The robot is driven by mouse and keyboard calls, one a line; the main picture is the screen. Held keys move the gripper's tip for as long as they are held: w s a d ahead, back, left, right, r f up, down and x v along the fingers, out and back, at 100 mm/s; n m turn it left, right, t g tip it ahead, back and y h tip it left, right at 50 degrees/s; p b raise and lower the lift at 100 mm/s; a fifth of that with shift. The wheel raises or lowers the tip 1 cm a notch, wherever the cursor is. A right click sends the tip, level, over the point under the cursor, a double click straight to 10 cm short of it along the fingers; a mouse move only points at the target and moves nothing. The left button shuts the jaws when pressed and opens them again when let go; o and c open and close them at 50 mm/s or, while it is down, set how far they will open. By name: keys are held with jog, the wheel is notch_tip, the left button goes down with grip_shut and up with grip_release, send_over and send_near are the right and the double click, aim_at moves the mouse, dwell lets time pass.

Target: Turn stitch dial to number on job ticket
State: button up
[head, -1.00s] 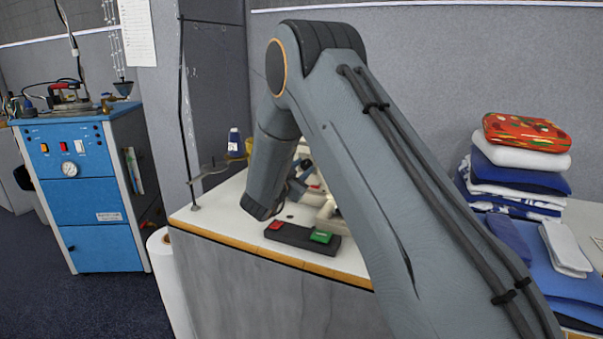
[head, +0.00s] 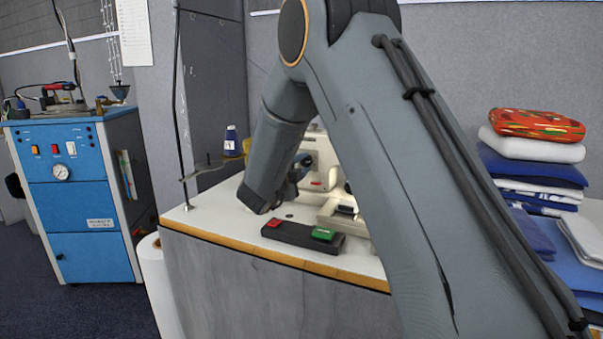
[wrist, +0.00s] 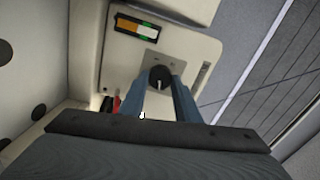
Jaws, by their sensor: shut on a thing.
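In the wrist view the stitch dial (wrist: 160,75) is a small black round knob with a white pointer mark, on a grey plate on the cream machine. My gripper (wrist: 163,82) has its two blue fingers shut on the dial, one on either side. The numbers around the dial are too small to read. In the head view the white sewing machine (head: 320,172) stands on the table, partly behind my arm. The dial is hidden there. I cannot make out a job ticket for certain in either view.
A black box with red and green buttons (head: 302,235) lies near the table's front edge (head: 250,249). Folded cloths (head: 530,165) are piled at right. An orange, green and white panel (wrist: 137,28) sits beside the dial.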

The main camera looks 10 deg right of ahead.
jog(key=m+b, duration=0.4)
jog(key=b, duration=0.1)
jog(key=shift+f, duration=0.2)
jog(key=m+b, duration=0.4)
jog(key=shift+r+b, duration=0.1)
jog(key=shift+b, duration=0.2)
jog(key=o, duration=1)
jog(key=shift+o, duration=0.2)
jog(key=v, duration=0.7)
jog(key=shift+s+a, duration=0.25)
jog(key=shift+s, duration=0.05)
